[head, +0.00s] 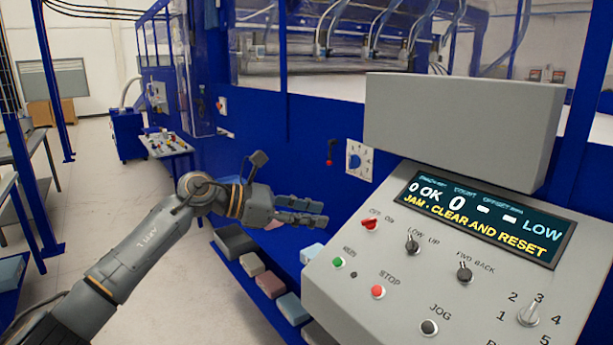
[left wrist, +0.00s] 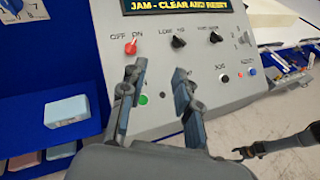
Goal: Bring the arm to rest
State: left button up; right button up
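My left gripper (head: 326,212) reaches in from the left, just left of the grey control panel (head: 405,285). Its two fingers are apart with nothing between them. In the left wrist view the open fingers of my left gripper (left wrist: 160,72) point at the panel, with a green button (left wrist: 143,99) showing between them. I cannot tell whether they touch the panel. My right gripper (left wrist: 240,153) shows small and dark at the lower right of the left wrist view; its opening is too small to judge.
The panel has a red OFF/ON switch (head: 370,224), a red STOP button (head: 378,291) and a display (head: 480,217) reading "JAM - CLEAR AND RESET". A pale blue block (left wrist: 52,112) lies left of the panel. Several coloured blocks line a low blue shelf (head: 255,300). Floor (head: 160,290) is clear at left.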

pick_arm(q)
jog(key=s+d+n+t+h, duration=0.2)
jog(key=d+n+t+h, duration=0.15)
jog(key=n, duration=0.35)
jog(key=s+a+f+n+t+y, duration=0.45)
jog(key=a+f+n+y, duration=0.5)
jog(key=n, duration=0.85)
jog(key=s+a+f+n+t+y, duration=0.3)
jog(key=a+f+n+t+y, duration=0.3)
jog(key=a+f+n, duration=0.85)
jog(key=s+f+n+g+y, duration=0.3)
jog(key=s+f+n+g, duration=0.55)
jog(key=s, duration=0.45)
jog(key=s+f+n+g, duration=0.2)
jog(key=s+f+g, duration=0.1)
jog(key=s, duration=0.6)
jog(key=s+f+n+g, duration=0.1)
jog(key=s+f+g, duration=0.15)
jog(key=s, duration=0.65)
notch_tip(320, 180, down, 28)
jog(key=s+a+g, duration=0.1)
jog(key=s, duration=0.1)
jog(key=s+a+f+g, duration=0.1)
jog(key=s+a+f, duration=0.2)
jog(key=s+f, duration=1.2)
jog(key=shift+s+g+h, duration=0.3)
jog(key=shift+s, duration=0.45)
pick_arm(e)
jog(key=shift+s+a, duration=0.15)
jog(key=shift+a, duration=0.3)
